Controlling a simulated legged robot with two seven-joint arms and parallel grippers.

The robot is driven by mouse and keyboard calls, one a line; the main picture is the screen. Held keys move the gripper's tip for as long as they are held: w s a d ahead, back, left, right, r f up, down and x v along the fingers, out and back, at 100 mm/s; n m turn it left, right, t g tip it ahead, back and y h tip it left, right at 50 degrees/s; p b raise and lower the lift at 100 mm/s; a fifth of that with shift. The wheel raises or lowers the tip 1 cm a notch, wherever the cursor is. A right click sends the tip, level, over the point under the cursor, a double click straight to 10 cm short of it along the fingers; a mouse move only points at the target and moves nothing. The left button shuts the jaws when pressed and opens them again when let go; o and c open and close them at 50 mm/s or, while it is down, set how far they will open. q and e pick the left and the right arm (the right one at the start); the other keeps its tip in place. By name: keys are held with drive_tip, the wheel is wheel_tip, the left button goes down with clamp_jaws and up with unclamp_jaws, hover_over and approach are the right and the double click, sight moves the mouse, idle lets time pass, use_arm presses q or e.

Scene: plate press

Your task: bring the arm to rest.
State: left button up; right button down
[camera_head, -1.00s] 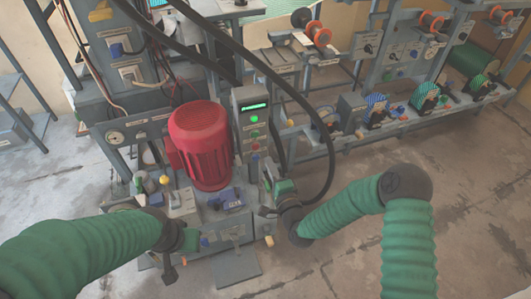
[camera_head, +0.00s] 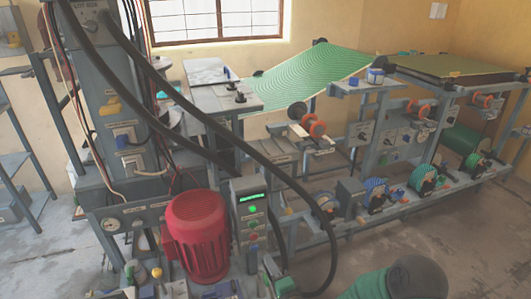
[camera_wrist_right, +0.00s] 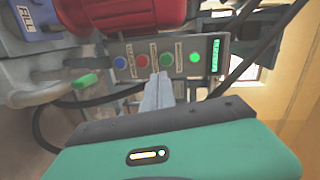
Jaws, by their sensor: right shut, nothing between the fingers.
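My right gripper (camera_head: 268,268) shows at the bottom of the head view, just below the control box (camera_head: 249,216) and right of the red motor (camera_head: 197,236). In the right wrist view the gripper's grey fingers (camera_wrist_right: 160,78) are together and empty. They point at the button panel (camera_wrist_right: 145,60), overlapping its lower edge; I cannot tell whether they touch it. The panel has blue, red and green buttons, a bright green lamp (camera_wrist_right: 194,57) and a lit green display (camera_wrist_right: 215,55). Part of my right arm's green sleeve shows at the bottom right. My left gripper is out of view.
A thick black hose (camera_head: 290,178) arches down close to the control box and my right gripper. A rack (camera_head: 350,150) with spools and striped discs stands to the right. The floor (camera_head: 460,235) at the right front is clear.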

drive_tip(key=s+d+r+n+g+h, duration=0.1)
drive_tip(key=s+d+n+g+h, duration=0.1)
drive_tip(key=s+d+n+g, duration=0.5)
drive_tip(key=s+d+r+n+g+h, duration=0.15)
drive_tip(key=s+d, duration=0.35)
drive_tip(key=s, duration=0.5)
drive_tip(key=s+d+n+g+h, duration=0.35)
drive_tip(key=s+d+g, duration=0.2)
drive_tip(key=s, duration=0.35)
wheel_tip(320, 180, up, 22)
drive_tip(key=t+p, duration=0.1)
drive_tip(key=p, duration=2.1)
drive_tip(key=shift+w+f+y, duration=0.15)
drive_tip(key=shift+w+y, duration=0.25)
